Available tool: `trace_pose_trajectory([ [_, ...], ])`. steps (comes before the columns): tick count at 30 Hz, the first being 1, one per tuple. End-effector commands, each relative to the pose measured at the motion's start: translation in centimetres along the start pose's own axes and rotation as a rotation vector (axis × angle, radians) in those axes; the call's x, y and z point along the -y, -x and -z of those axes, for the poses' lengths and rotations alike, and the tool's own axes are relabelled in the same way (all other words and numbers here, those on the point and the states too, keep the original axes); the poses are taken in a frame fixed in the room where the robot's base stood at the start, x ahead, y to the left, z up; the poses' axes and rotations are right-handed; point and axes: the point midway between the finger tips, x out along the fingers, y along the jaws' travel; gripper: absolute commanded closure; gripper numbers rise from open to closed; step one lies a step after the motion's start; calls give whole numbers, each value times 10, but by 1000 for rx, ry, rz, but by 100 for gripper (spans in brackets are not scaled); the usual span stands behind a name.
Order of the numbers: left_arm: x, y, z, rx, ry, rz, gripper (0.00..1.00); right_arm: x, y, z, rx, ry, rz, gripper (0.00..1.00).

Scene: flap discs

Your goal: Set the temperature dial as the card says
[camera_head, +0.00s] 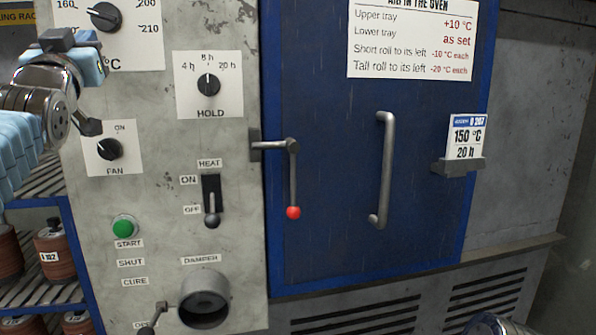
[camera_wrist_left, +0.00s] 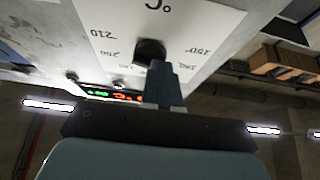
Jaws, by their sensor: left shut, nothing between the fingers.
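The black temperature dial (camera_head: 105,16) is on a white scale plate at the top left of the head view, cut by the top edge. Its mark seems to point left, just below 160. The wrist view shows the dial (camera_wrist_left: 150,50) with its scale upside down. My left gripper (camera_head: 92,42) is shut and empty just below and left of the dial; its blue fingertips (camera_wrist_left: 163,72) overlap the knob in the wrist view, and I cannot tell if they touch. The card (camera_head: 466,137) reads 150 °C, 20 h.
A notice (camera_head: 412,40) on the blue oven door (camera_head: 340,170) lists tray and roll corrections. The HOLD dial (camera_head: 208,85), FAN dial (camera_head: 109,150), HEAT switch (camera_head: 212,205) and green START button (camera_head: 124,227) sit below. A door lever (camera_head: 292,170) projects. Disc stacks (camera_head: 55,252) stand lower left.

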Motion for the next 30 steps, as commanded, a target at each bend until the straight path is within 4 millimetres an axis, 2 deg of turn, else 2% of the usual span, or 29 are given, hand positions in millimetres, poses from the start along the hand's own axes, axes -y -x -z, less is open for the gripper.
trace_pose_trajectory([
  [1, 1, -10, 2, 5, -1, 2, 100, 6, 14, 0, 1, 1, 1, 57],
  [3, 2, -17, -2, 4, -1, 2, 100, 9, 22, 0, 2, 2, 2, 57],
  [5, 2, -18, -11, 1, -2, 3, 100, 6, 14, 0, 1, 3, 2, 57],
  [11, 1, -25, -15, 1, 0, 1, 100, 6, 14, 0, 2, 2, 2, 57],
  [30, -1, -27, -12, -1, 0, 0, 100, 6, 14, 0, 2, 2, 2, 57],
])
